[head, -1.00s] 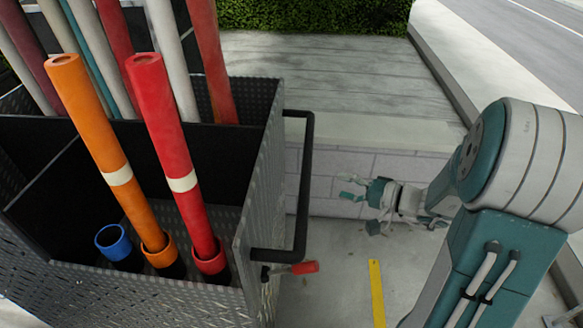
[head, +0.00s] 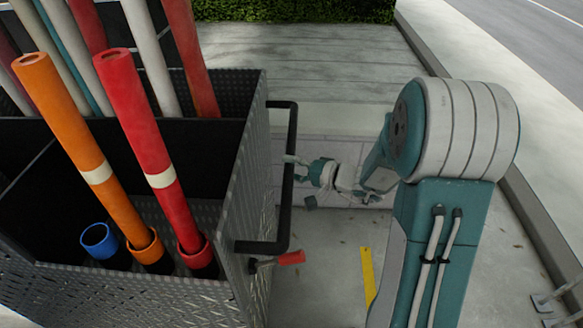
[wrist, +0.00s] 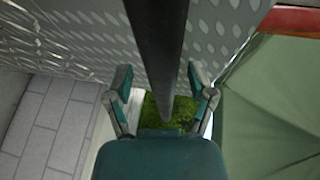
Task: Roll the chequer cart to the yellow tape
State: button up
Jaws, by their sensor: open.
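The chequer cart (head: 235,240) is a dark diamond-plate metal box at the left of the head view, holding several coloured tubes. A black bar handle (head: 291,165) stands out from its right side. The yellow tape (head: 367,275) is a strip on the floor to the right of the cart. My gripper (head: 297,177) is at the handle's right side in the head view. In the wrist view my gripper (wrist: 160,85) is open, with the black bar (wrist: 158,50) running between its two fingers. I cannot tell whether the fingers touch it.
A red-tipped lever (head: 290,258) sticks out low on the cart's side. A pale block wall (head: 335,155) and a wooden deck (head: 320,65) lie behind. A kerb (head: 470,120) runs along the right. Bare floor surrounds the tape.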

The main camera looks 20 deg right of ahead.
jog(key=shift+a, duration=0.15)
grip_shut()
jog(key=shift+s+a, duration=0.1)
jog(key=shift+f, duration=0.1)
